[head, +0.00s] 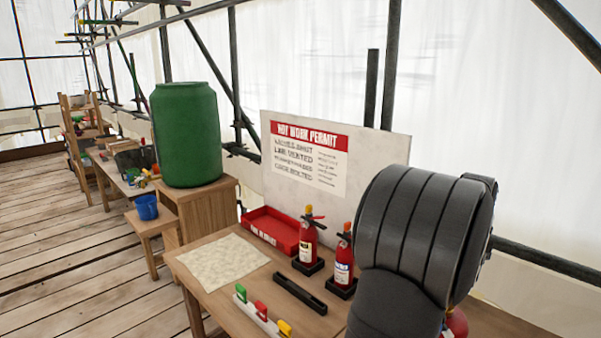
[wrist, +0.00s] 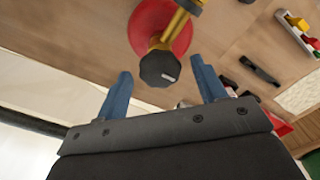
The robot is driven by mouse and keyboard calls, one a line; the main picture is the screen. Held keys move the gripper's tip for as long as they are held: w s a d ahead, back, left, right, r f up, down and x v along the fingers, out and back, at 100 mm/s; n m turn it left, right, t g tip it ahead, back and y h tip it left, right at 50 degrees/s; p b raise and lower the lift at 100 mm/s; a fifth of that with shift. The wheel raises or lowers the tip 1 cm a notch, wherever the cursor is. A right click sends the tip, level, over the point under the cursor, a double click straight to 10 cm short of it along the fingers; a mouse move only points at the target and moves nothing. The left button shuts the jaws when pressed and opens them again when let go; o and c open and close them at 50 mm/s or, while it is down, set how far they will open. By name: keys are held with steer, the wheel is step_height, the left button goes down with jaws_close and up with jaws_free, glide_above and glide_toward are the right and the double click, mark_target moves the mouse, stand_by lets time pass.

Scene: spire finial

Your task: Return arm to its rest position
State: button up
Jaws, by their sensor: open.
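My gripper (wrist: 160,66) shows in the wrist view with its two blue fingers spread apart and nothing held between them. A dark faceted knob (wrist: 161,68) on a yellow stem, over a round red body (wrist: 150,28), appears just beyond and between the fingertips; I cannot tell the exact gap. In the head view my dark ribbed arm fills the right side and hides my gripper. Part of a red rounded object (head: 457,322) shows at the arm's lower right edge.
The wooden workbench (head: 215,302) holds two small fire extinguishers (head: 308,242) (head: 344,262), a red tray (head: 270,232), a pale cloth (head: 222,262), a black bar (head: 300,293) and a rack with coloured clips (head: 262,312). A permit board (head: 380,155) stands behind. A green drum (head: 186,135) stands left.

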step_height(320, 180, up, 17)
step_height(320, 180, down, 17)
steer(key=shift+r, duration=0.15)
steer(key=shift+f, duration=0.2)
steer(key=n, duration=0.9)
steer(key=shift+r+n, duration=0.3)
steer(key=shift+r, duration=1.5)
